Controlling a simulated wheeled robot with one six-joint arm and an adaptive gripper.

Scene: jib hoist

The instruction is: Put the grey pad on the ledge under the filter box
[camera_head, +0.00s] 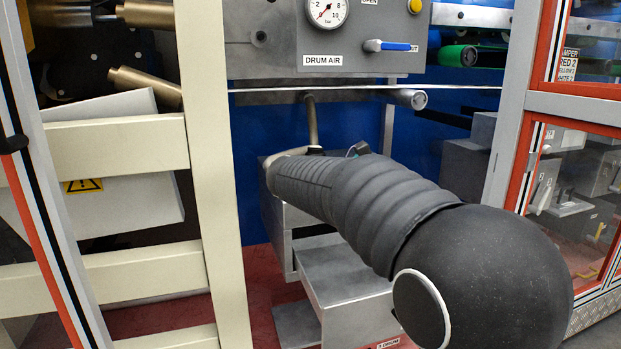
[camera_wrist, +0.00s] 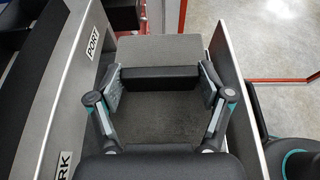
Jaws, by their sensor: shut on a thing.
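In the wrist view, the two fingers of my gripper (camera_wrist: 161,82) are shut on the ends of a dark grey bar-shaped piece, which looks like the grey pad (camera_wrist: 160,77). A flat lighter grey surface (camera_wrist: 160,48) lies behind and below it; I cannot tell whether the pad touches it. In the head view, my dark arm reaches in below the DRUM AIR panel and hides my gripper and the pad. Grey metal boxes (camera_head: 345,278) stand there. I cannot tell for certain which part is the filter box or the ledge.
The DRUM AIR panel (camera_head: 350,35) with a gauge and blue-handled valve hangs above my arm. A cream frame (camera_head: 215,170) stands at the left, a red-edged glazed door (camera_head: 585,120) at the right. In the wrist view, light-edged walls (camera_wrist: 75,70) flank my gripper closely.

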